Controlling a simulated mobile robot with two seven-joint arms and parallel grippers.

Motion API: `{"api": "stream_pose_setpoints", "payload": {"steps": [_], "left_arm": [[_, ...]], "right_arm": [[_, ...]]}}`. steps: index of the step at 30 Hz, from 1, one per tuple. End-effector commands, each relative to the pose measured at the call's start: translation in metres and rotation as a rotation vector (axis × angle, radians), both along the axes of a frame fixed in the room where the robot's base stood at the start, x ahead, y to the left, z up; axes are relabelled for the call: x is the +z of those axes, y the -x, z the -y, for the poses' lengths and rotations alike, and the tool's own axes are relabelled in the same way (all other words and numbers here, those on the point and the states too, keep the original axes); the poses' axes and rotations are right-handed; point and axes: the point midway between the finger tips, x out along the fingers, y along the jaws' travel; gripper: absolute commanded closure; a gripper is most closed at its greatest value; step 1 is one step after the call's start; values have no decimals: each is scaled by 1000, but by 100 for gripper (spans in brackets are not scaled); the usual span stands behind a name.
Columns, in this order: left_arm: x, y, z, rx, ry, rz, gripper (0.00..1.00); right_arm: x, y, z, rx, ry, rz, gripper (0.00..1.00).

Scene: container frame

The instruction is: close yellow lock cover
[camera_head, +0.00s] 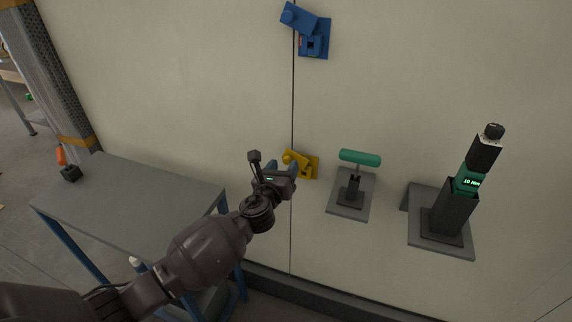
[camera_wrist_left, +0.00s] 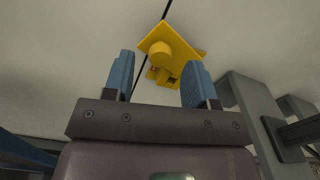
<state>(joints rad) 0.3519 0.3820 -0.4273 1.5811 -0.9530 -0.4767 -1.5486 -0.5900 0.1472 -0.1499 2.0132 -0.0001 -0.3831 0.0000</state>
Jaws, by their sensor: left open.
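The yellow lock (camera_head: 301,165) is mounted on the pale wall panel, beside a thin vertical seam. Its yellow cover (camera_head: 292,157) sticks out at the upper left, and the cover appears swung open. In the left wrist view the yellow lock (camera_wrist_left: 172,52) shows ahead of my fingers, with a round knob-like part and a dark opening below. My left gripper (camera_head: 282,168) is just in front of and left of the lock. Its two blue fingers (camera_wrist_left: 158,80) are apart with nothing between them. Whether they touch the lock cannot be told. My right gripper is out of view.
A blue lock (camera_head: 313,42) is higher on the wall. To the right, a shelf (camera_head: 345,208) holds a teal-handled tool (camera_head: 360,158), and another shelf (camera_head: 457,248) holds a black and teal power tool (camera_head: 469,180). A grey table (camera_head: 130,200) stands at left.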

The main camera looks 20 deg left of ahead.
Motion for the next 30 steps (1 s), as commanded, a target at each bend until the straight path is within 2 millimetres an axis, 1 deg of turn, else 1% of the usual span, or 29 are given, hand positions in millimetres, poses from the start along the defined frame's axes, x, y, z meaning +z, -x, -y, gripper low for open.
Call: {"api": "stream_pose_setpoints", "payload": {"steps": [1, 3, 6, 16, 17, 18, 26, 27, 30], "left_arm": [[-2, -6, 0, 1, 0, -1, 48], [-1, -12, 0, 1, 0, -1, 48], [-1, -18, 1, 0, 1, 0, 48], [0, -21, 1, 0, 1, 0, 48], [0, -21, 1, 0, 1, 0, 50], [0, -21, 1, 0, 1, 0, 56], [0, -20, 1, 0, 1, 0, 96], [0, -20, 1, 0, 1, 0, 98], [0, -20, 1, 0, 4, 0, 98]], "right_arm": [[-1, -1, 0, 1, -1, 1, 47], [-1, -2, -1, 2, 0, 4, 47], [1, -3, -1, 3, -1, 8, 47], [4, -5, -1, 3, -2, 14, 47], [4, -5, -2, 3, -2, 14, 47], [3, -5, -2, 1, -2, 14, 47], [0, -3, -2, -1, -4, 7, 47], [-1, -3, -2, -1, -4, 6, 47], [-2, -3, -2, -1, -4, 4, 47]]}}
